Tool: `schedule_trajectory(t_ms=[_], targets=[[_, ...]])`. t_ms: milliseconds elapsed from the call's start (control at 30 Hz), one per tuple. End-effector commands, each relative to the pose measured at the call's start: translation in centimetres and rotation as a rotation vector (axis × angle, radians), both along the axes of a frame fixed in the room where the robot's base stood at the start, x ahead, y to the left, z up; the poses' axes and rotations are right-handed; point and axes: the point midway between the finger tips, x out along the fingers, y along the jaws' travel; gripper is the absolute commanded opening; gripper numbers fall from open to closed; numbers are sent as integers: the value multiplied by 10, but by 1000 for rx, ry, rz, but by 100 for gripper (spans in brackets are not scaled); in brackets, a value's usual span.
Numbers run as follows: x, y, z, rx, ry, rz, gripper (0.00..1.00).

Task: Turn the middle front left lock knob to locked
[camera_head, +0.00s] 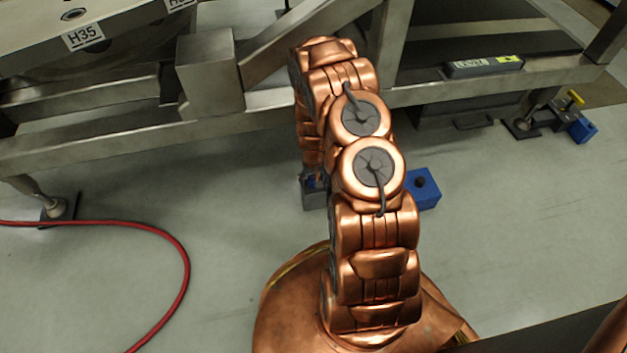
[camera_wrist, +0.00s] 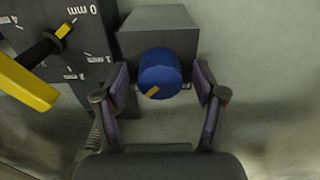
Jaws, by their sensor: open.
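In the wrist view, a round blue knob (camera_wrist: 160,68) with a yellow mark at its lower left edge sits on the front of a dark grey block (camera_wrist: 160,30). I take it for the lock knob; no locked or unlocked lettering can be read. My gripper (camera_wrist: 161,84) is open, with one finger to the left of the knob and one to the right. Gaps show between the knob and both fingers, and nothing is held. In the head view my copper arm hides most of the gripper and the knob.
Left of the block in the wrist view is a dark mm scale plate (camera_wrist: 88,42) with a yellow handle (camera_wrist: 30,82). In the head view, a blue box (camera_head: 424,190) lies right of my arm, a metal frame (camera_head: 90,140) crosses behind, and a red hose (camera_head: 185,262) lies on the floor.

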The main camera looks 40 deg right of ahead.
Motion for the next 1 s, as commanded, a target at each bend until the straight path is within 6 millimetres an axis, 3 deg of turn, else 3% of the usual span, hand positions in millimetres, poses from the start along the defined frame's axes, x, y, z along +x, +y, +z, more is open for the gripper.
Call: schedule_trajectory(t_ms=[200, 767, 1000], targets=[[0, 0, 0, 0, -1, 0, 68], [1, 0, 0, -1, -2, 0, 10], [0, 0, 1, 0, 0, 21, 10]])
